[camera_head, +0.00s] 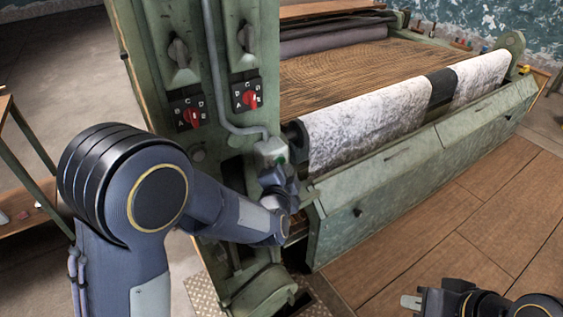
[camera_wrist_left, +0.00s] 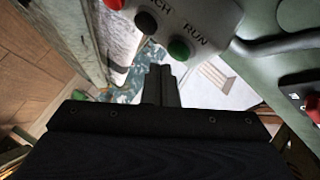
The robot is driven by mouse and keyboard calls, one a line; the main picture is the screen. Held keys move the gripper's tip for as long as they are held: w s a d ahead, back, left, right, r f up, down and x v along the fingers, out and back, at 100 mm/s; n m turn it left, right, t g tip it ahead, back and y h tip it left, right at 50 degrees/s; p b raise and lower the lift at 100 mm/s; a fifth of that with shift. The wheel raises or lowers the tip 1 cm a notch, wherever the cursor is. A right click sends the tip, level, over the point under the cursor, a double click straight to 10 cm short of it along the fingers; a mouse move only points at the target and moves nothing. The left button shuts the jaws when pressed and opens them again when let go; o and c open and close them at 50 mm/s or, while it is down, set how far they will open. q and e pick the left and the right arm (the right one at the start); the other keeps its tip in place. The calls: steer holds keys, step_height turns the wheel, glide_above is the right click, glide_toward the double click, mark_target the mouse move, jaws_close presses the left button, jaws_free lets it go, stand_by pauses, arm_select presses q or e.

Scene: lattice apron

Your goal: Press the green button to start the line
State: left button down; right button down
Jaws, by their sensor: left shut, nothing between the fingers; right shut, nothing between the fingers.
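The green button (camera_wrist_left: 179,50) is on a light grey control box, beside the word RUN. It also shows in the head view (camera_head: 281,160), low on the box (camera_head: 268,149). A black button (camera_wrist_left: 146,22) sits beside it, and part of a red one (camera_wrist_left: 114,3) shows at the top edge. My left gripper (camera_wrist_left: 160,72) is shut and empty, its fingertips close to the green button and just below it in the wrist picture. I cannot tell whether they touch it. In the head view it is just below the box (camera_head: 279,176). My right gripper (camera_head: 411,301) is shut and empty at the bottom.
The box hangs on a green machine column with red rotary switches (camera_head: 247,96) and a grey conduit (camera_head: 216,80). A roller with whitish cloth (camera_head: 365,125) and a green machine front (camera_head: 400,185) stand to the right. The wooden floor (camera_head: 480,220) in front is clear.

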arm_select(q)
steer(key=shift+w+a, duration=0.1)
steer(key=shift+w+a, duration=0.2)
steer(key=shift+w, duration=0.05)
